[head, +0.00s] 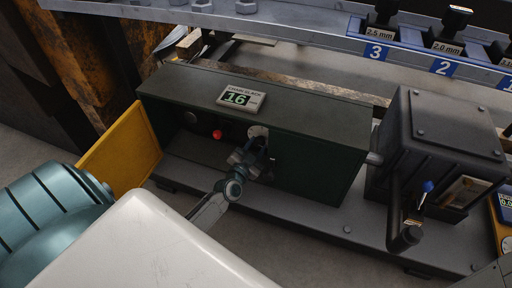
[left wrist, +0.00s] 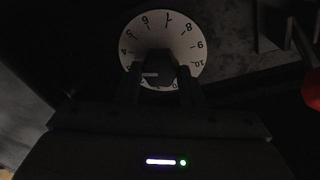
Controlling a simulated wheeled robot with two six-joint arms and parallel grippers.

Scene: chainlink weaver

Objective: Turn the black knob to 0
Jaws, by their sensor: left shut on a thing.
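The black knob (left wrist: 155,68) sits at the centre of a white numbered dial (left wrist: 165,32) in the left wrist view. A pale pointer line on the knob points left, toward the low numbers; the exact number is hard to read. The bottom of the dial is partly hidden by my gripper. My left gripper (left wrist: 158,88) is shut on the knob, with a finger on each side of it. In the head view my left gripper (head: 250,158) is at the front of a dark green box (head: 315,165), covering most of the dial (head: 258,132). My right gripper is not in view.
A small display reading 16 (head: 240,98) is on top of the green box. A red button (head: 217,134) is left of the dial. A yellow panel (head: 122,150) stands open at the left. A black machine with a crank (head: 405,235) is at the right.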

